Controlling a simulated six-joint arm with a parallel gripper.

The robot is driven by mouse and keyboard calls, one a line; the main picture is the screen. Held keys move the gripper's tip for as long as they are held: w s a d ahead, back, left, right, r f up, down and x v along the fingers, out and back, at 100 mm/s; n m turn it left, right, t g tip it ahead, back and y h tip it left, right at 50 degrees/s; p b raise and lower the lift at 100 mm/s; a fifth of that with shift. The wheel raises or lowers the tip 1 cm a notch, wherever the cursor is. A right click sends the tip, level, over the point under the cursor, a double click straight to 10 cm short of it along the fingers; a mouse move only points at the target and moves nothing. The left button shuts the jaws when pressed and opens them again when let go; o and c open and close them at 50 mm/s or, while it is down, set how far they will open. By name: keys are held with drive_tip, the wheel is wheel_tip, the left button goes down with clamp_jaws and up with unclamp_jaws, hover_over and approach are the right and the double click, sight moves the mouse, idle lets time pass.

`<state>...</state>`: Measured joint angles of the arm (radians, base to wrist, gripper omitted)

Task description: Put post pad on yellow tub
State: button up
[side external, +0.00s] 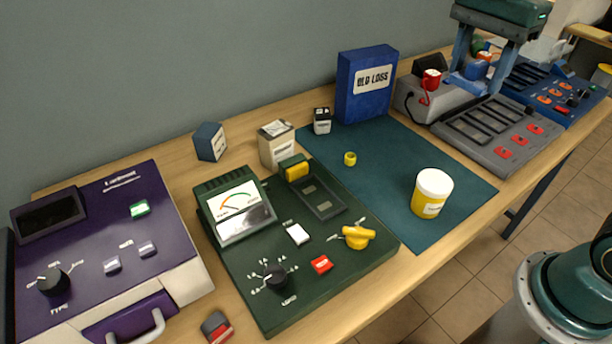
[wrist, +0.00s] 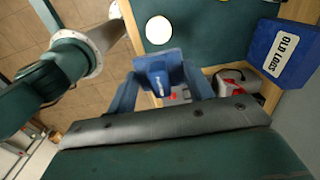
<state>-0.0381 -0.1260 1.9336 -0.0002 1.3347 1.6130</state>
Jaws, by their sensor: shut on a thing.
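The yellow tub (side external: 428,207) stands upright on the teal mat, with a white lid and a pale label. In the wrist view its white lid (wrist: 158,30) shows as a bare disc at the top. My gripper (side external: 483,68) is at the upper right, above the grey device and well to the right of and behind the tub. It is shut on a blue piece with white lettering (wrist: 157,72), which appears to be the post pad. The pad is between both fingers in the wrist view; in the side view it is small and partly hidden.
The teal mat (side external: 385,167) has free room around the tub. A small yellow cap (side external: 350,158) sits on it. A blue box marked OLD LOGS (side external: 367,101) stands behind. A grey device (side external: 487,132) with red switches lies right, a green tester (side external: 330,260) left.

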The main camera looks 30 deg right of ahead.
sight(436, 181)
drive_tip(key=shift+s+a+r, duration=0.15)
drive_tip(key=shift+a, duration=0.1)
wheel_tip(436, 181, down, 20)
drive_tip(key=shift+f, duration=0.1)
idle(1.0)
drive_tip(key=o, duration=0.9)
drive_tip(key=shift+f, duration=0.1)
drive_tip(key=shift+o, duration=0.2)
wheel_tip(436, 181, up, 12)
drive_tip(key=shift+r, duration=0.2)
drive_tip(key=shift+s, duration=0.1)
idle(0.7)
